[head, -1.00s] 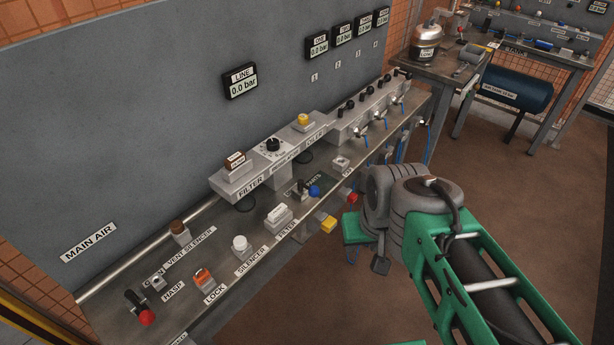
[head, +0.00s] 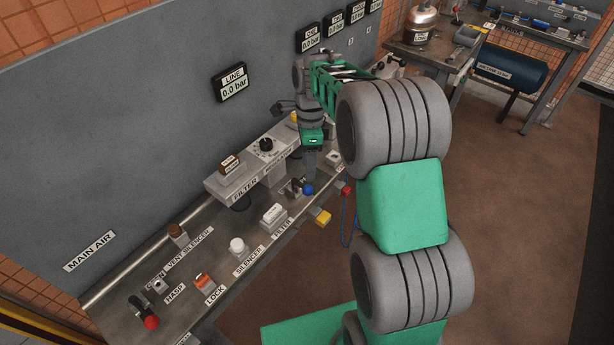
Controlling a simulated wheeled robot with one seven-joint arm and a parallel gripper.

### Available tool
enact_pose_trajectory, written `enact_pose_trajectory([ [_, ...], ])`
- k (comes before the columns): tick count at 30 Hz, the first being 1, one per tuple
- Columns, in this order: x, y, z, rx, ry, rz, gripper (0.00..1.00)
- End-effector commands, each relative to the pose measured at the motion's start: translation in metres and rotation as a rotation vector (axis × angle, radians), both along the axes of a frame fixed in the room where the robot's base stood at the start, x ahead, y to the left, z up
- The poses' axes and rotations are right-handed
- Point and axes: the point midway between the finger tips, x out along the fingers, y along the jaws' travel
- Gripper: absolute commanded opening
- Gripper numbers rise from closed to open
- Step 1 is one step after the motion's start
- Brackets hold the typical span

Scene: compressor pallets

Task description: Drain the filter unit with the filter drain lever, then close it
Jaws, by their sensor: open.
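The filter unit (head: 229,183), a pale block labelled FILTER with a brown-topped part on it, stands at the back of the bench. A dark round part shows below it. A lever with a blue ball (head: 308,190) stands near the bench's front edge; I cannot read a label that marks it as the filter drain lever. My gripper (head: 309,174) points down just above and behind the blue ball. The jaws are open, but the fingers are small and dark, so contact with the lever cannot be told.
A yellow handle (head: 321,216) and a red knob (head: 346,189) stick out at the front edge. A white part (head: 273,215), a white knob (head: 237,246), an orange lock (head: 204,282) and a red-ball lever (head: 151,321) line the bench. The LINE gauge (head: 233,84) reads 0.0 bar.

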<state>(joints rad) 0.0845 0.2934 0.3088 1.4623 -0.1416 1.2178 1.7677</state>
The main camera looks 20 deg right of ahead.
Motion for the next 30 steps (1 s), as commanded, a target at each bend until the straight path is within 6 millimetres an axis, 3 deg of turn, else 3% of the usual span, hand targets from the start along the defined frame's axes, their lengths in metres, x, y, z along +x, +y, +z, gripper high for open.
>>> enact_pose_trajectory([
  [5,0.014,-0.004,-0.019,-0.025,0.058,-0.192,0.50],
  [18,0.002,0.001,-0.087,-0.027,0.057,-0.198,0.50],
  [27,0.001,0.001,-0.093,-0.027,0.054,-0.197,0.50],
  [30,0.001,0.001,-0.093,-0.027,0.054,-0.197,0.42],
])
